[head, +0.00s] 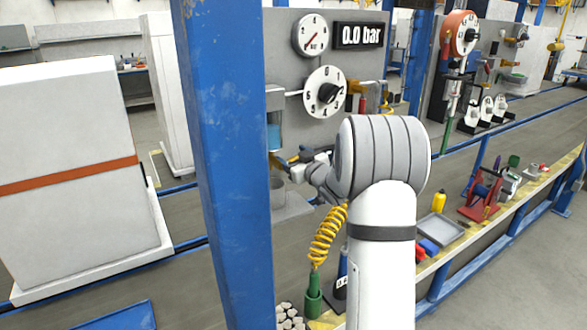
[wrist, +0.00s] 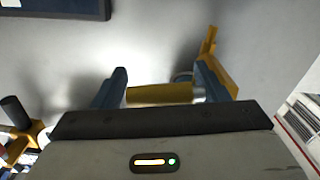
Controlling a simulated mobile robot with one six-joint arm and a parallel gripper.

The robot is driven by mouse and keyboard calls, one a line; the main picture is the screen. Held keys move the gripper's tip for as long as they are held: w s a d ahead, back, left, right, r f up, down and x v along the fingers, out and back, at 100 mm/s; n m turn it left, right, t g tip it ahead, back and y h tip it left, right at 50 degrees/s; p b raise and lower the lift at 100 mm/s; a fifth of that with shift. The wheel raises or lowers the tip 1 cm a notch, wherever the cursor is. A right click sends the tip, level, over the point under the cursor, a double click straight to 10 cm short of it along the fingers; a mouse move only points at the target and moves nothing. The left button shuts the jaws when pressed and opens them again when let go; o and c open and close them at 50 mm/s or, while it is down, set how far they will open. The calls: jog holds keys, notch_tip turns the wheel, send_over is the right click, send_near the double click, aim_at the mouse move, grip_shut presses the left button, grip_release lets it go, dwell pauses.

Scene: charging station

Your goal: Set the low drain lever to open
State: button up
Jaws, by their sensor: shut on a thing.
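A yellow lever (wrist: 160,94) lies across between the two blue fingers of my gripper (wrist: 165,85) in the wrist view. The fingers are shut on it, and it reaches from near the left finger to the right one. A yellow piece (wrist: 209,46) stands up beside the right finger; I cannot tell if it is part of the same lever. In the head view my gripper (head: 281,161) is low at the grey panel, below a blue-filled vessel (head: 274,132). The blue post and my arm partly hide this area, so the lever's exact setting is not clear.
A blue post (head: 222,150) stands close on the left. The grey panel (head: 283,70) carries a numbered dial (head: 324,91), a gauge (head: 310,36) and a display (head: 359,35) reading 0.0 bar. Another yellow fitting (wrist: 22,140) shows at left in the wrist view.

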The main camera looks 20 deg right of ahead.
jog(key=shift+a+r+n+b, duration=0.2)
jog(key=shift+r+n+b, duration=0.3)
jog(key=shift+n+b, duration=0.6)
jog(key=o, duration=1.4)
jog(key=shift+s, duration=0.15)
jog(key=s+d+b, duration=0.1)
jog(key=s, duration=0.6)
jog(key=shift+s+d, duration=0.25)
